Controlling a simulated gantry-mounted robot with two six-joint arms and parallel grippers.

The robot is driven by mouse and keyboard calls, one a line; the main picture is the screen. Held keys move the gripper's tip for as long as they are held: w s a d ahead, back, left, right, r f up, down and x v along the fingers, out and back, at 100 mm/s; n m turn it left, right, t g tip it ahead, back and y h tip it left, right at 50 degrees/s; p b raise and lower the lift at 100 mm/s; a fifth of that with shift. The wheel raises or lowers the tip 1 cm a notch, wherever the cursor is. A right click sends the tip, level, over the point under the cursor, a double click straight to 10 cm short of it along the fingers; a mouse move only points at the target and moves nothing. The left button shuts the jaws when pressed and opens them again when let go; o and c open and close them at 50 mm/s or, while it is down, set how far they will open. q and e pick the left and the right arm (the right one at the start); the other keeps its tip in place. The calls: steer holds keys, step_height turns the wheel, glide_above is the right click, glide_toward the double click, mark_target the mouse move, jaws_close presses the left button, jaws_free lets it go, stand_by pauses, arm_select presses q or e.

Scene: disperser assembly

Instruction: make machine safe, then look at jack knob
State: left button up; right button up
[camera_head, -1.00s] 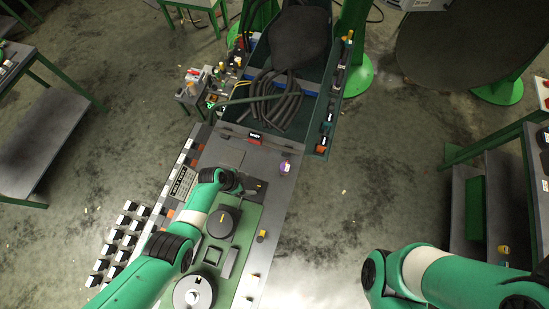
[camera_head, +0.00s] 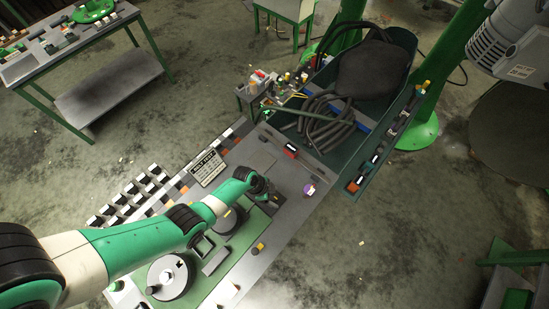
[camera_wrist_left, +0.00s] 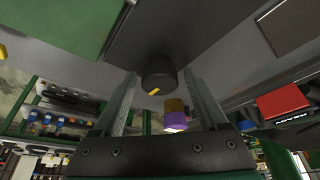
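My left gripper (camera_head: 266,194) is low over the upper part of the grey and green machine bench (camera_head: 262,228). In the left wrist view its two fingers (camera_wrist_left: 160,88) are apart, with a dark round knob (camera_wrist_left: 158,72) bearing a yellow mark between and beyond their tips. I cannot tell whether they touch it or whether it is the jack knob. A purple and orange knob (camera_head: 309,188) is to the right of the gripper; it also shows in the wrist view (camera_wrist_left: 176,118). A red block with a dark label (camera_head: 291,151) sits farther back. My right gripper is out of view.
A green bin with black hoses (camera_head: 375,70) stands behind the bench. A small table of parts (camera_head: 258,82) is beside it. A large grey dial (camera_head: 170,277) and a dark round knob (camera_head: 228,221) are near the arm.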

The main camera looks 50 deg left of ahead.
arm_select(q)
jaws_close()
steer(key=shift+n, duration=0.4)
steer(key=n+t+y+p, duration=0.1)
steer(key=n, duration=0.1)
steer(key=shift+n, duration=0.4)
steer(key=n+y, duration=0.2)
steer(key=n, duration=0.2)
steer(key=shift+n, duration=0.3)
steer(key=n+y+b, duration=0.1)
steer(key=n, duration=0.3)
steer(key=shift+f+y, duration=0.1)
steer(key=shift+y, duration=0.3)
steer(key=shift+n+g+y, duration=0.6)
steer(key=shift+n+g, duration=0.1)
steer(key=shift+n, duration=1.6)
steer(key=shift+o, duration=0.9)
jaws_free()
